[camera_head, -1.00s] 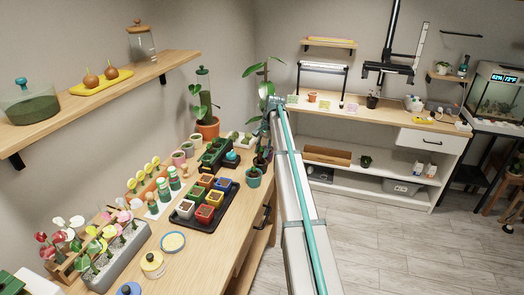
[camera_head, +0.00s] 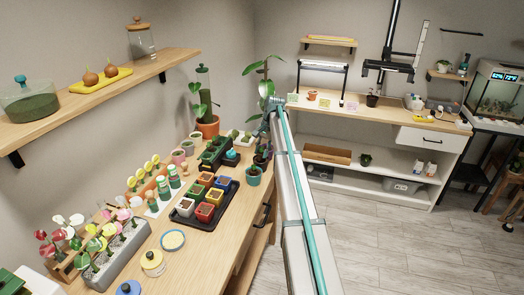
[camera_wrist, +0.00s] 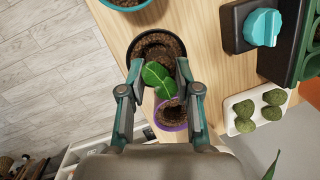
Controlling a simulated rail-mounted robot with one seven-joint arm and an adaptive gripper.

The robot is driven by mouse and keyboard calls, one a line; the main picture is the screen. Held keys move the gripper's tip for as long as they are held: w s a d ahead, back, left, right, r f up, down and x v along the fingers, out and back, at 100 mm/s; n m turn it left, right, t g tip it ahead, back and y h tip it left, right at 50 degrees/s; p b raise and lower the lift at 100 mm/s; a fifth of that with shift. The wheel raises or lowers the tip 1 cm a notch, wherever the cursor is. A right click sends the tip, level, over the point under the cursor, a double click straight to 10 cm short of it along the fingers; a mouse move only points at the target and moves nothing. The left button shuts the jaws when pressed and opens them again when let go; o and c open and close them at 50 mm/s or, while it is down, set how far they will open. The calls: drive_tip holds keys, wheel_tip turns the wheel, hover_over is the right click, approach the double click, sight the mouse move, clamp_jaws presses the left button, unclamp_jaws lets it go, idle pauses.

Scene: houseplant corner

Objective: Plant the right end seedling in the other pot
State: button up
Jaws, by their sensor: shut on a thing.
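My gripper (camera_wrist: 160,72) has its two fingers on either side of a seedling with green leaves (camera_wrist: 157,78), and it is shut on it. The leaves hide the stem and the grip point. Below them in the wrist view are a black-rimmed pot with brown soil (camera_wrist: 143,43) and a smaller purple pot with soil (camera_wrist: 172,116). The leaves overlap the edges of both pots from above. I cannot tell whether the seedling's lower end touches soil.
A teal pot (camera_head: 253,178) stands nearby at the bench's front edge. A black tray of coloured pots (camera_head: 185,222) lies left of it. In the wrist view, a white dish of moss balls (camera_wrist: 238,127) and a teal-knobbed object (camera_wrist: 262,27) stand to the right.

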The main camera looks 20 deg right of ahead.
sight(262, 152)
drive_tip(key=shift+f, duration=0.45)
idle(0.4)
drive_tip(key=o, duration=0.9)
drive_tip(key=shift+c, duration=0.2)
drive_tip(key=shift+o, duration=0.3)
drive_tip(key=o, duration=0.3)
drive_tip(key=shift+o, duration=0.2)
drive_tip(key=shift+r, duration=0.1)
drive_tip(key=shift+r+p, duration=1.8)
drive_tip(key=shift+r, duration=1.6)
